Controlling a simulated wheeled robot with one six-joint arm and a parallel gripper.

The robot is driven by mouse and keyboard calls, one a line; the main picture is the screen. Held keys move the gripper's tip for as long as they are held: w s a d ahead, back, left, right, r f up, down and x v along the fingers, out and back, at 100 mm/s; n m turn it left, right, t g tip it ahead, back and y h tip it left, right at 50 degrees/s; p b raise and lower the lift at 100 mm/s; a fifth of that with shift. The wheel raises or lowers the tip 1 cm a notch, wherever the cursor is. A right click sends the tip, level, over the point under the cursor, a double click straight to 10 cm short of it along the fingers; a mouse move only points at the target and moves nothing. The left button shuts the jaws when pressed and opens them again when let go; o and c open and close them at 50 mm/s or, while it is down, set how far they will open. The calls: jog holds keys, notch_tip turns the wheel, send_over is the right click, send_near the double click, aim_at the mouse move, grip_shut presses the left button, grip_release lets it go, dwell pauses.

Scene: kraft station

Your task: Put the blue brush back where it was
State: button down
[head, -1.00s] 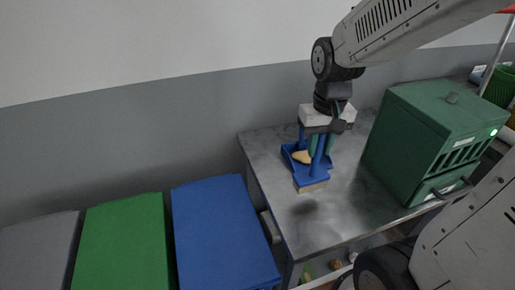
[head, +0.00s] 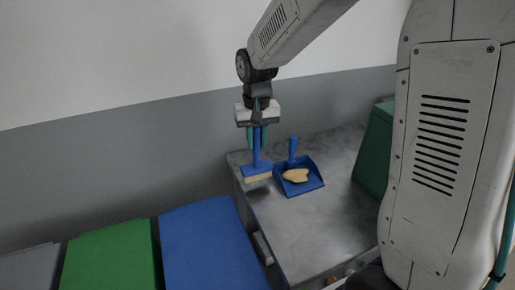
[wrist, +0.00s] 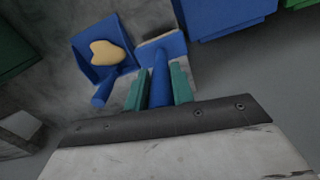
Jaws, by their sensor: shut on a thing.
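The blue brush (head: 256,168) hangs upright, bristles down, at the left end of the metal table (head: 310,225). My gripper (head: 257,138) is shut on its handle; the brush also shows between the green fingers (wrist: 161,88) in the wrist view, with its head (wrist: 160,47) beyond them. A blue dustpan (head: 312,180) with a tan, flat piece (head: 296,175) in it lies on the table, just right of the brush. Whether the bristles touch the table or hang slightly above it, I cannot tell.
Blue (head: 205,245) and green (head: 108,255) bins and a grey one (head: 28,268) stand left of the table. A green box (head: 375,150) stands at the table's right, partly behind my arm. The table's front middle is clear.

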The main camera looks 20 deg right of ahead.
aim_at(257, 156)
jog(key=shift+f, duration=1.9)
jog(key=c, duration=1.2)
grip_release()
